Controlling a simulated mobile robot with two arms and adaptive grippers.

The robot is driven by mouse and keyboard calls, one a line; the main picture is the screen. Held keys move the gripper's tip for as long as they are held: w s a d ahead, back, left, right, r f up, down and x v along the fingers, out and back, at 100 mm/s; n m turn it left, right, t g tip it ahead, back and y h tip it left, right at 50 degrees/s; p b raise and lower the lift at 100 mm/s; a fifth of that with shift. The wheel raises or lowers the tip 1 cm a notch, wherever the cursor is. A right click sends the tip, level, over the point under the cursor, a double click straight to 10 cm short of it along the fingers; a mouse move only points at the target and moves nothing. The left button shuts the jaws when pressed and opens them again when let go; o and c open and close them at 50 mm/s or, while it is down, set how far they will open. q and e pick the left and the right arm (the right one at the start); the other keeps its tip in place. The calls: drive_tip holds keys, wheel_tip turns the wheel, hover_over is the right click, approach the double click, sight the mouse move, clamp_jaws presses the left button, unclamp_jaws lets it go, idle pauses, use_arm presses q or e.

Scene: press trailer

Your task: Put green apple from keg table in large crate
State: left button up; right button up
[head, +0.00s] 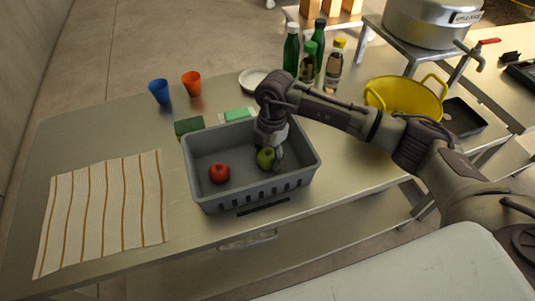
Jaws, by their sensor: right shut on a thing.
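The large grey crate (250,195) stands on the metal table. My right gripper (270,158) reaches down into its right half and is shut on the green apple (265,158). The apple is partly hidden by the fingers. I cannot tell whether it touches the crate floor. A red apple (219,173) lies in the crate's left half. My left gripper is not in view.
A striped cloth (105,210) lies left of the crate. Blue (159,91) and orange (191,83) cups, sponges (188,126) and a white plate (258,80) are behind it. Bottles (334,65), a yellow colander (403,97) and a keg (428,20) stand at the right.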

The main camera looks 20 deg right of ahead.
sight(271, 150)
drive_tip(key=shift+f, duration=0.2)
drive_tip(key=o, duration=1.2)
drive_tip(key=shift+r, duration=0.2)
drive_tip(key=r, duration=0.4)
drive_tip(key=r+b, duration=0.1)
drive_tip(key=r, duration=0.3)
drive_tip(key=d+r+b, duration=0.1)
drive_tip(key=r, duration=0.3)
drive_tip(key=shift+w+d, duration=0.1)
drive_tip(key=shift+w, duration=0.25)
drive_tip(key=shift+f, duration=0.1)
